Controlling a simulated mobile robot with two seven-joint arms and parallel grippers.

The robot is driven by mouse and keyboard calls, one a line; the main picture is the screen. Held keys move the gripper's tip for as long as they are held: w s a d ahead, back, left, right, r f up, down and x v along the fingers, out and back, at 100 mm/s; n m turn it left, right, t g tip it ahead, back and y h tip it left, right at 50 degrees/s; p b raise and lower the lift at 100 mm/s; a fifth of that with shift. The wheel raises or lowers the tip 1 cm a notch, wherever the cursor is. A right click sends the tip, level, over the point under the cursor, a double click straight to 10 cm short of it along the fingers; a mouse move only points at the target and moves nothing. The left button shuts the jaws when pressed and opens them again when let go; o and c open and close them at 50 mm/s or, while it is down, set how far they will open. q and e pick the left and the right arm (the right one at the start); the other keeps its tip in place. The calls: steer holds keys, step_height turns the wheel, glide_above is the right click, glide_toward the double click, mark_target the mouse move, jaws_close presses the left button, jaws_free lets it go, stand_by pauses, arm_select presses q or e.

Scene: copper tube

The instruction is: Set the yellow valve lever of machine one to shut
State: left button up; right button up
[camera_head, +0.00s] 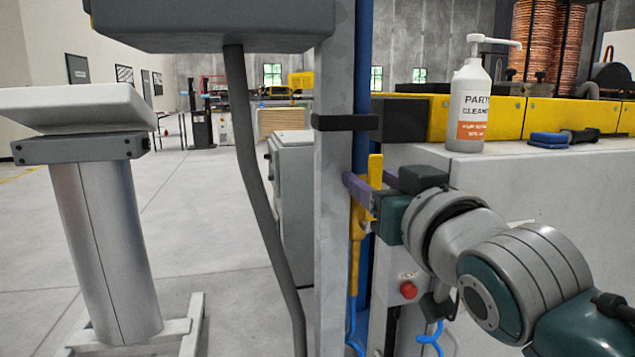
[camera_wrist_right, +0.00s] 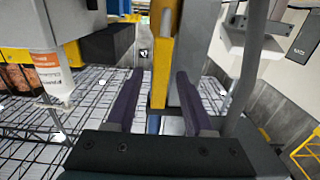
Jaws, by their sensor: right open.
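The yellow valve lever (camera_head: 375,168) stands upright beside the grey post, above a yellow valve body (camera_head: 357,222) with a blue hose below it. My right gripper (camera_head: 363,187) is at the lever, coming from the right, with its purple fingers partly overlapping it in the head view. In the right wrist view the yellow lever (camera_wrist_right: 161,68) shows upright between the two open fingers of my right gripper (camera_wrist_right: 159,75), with a gap on each side. Whether a finger touches it I cannot tell. My left gripper is not in view.
The grey post (camera_head: 334,220) stands just left of the lever, with a dark hose (camera_head: 262,190) hanging farther left. A red button (camera_head: 408,290) is below the gripper.

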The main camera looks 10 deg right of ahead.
jaws_close()
stand_by(0.5)
stand_by(1.0)
